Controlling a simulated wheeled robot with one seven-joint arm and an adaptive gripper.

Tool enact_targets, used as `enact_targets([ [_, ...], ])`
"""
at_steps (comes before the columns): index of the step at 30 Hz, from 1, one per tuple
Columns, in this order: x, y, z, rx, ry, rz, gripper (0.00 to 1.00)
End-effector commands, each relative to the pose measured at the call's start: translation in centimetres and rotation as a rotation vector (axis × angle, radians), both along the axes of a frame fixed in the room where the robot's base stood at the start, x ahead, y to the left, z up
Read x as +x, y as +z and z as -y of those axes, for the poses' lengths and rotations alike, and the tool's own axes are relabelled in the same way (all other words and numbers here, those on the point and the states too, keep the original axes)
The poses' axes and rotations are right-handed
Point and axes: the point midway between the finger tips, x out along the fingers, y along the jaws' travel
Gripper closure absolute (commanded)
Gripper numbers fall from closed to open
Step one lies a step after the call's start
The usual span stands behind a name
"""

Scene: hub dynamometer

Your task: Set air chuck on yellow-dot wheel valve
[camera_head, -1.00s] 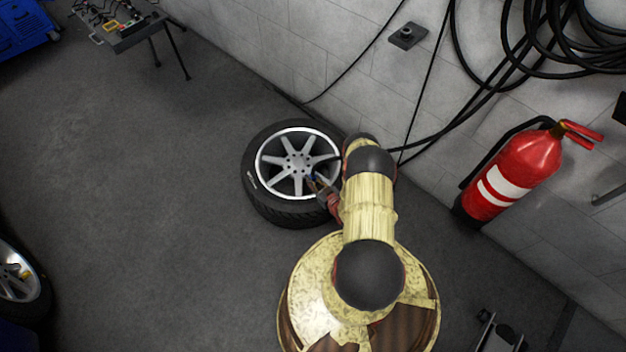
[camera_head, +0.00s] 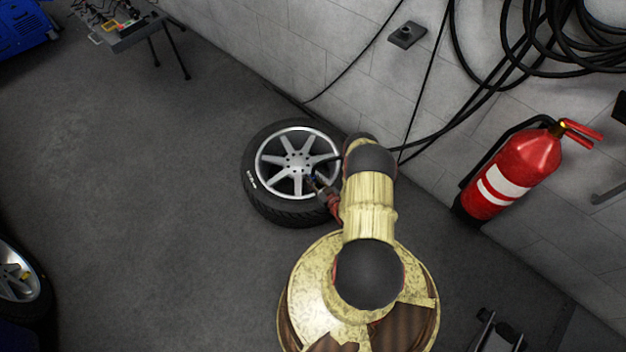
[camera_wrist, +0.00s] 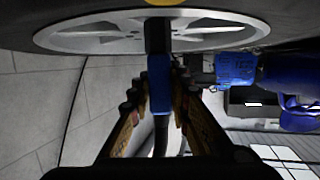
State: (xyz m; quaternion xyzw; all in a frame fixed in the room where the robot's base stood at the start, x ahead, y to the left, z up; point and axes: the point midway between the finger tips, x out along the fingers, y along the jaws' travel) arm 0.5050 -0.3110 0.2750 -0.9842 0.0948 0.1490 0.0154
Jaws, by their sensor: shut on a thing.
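A wheel with a black tyre (camera_head: 264,203) and silver spoked rim (camera_head: 296,161) lies flat on the floor. My gripper (camera_head: 325,190) is over the wheel's near right part. In the wrist view my gripper (camera_wrist: 158,95) is shut on the air chuck (camera_wrist: 159,85), a blue and black tool with a dark hose trailing below. The chuck's black end overlaps the silver rim (camera_wrist: 85,38); I cannot tell whether it touches. A yellow patch (camera_wrist: 165,2) shows at the top edge beyond the chuck's end. The valve cannot be made out.
A red fire extinguisher (camera_head: 515,170) and coiled black hoses (camera_head: 560,45) are along the wall at right. A small equipment table (camera_head: 130,35) stands at upper left. Another wheel (camera_head: 20,285) with a yellow spot is at the left edge. The floor between is clear.

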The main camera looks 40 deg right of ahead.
Motion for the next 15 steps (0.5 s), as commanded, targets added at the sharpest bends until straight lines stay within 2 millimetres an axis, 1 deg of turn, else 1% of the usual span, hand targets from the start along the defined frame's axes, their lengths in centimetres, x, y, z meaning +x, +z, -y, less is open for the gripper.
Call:
enact_targets([
  [15,0.04,-0.70,0.04,-0.001,0.000,0.001,1.00],
])
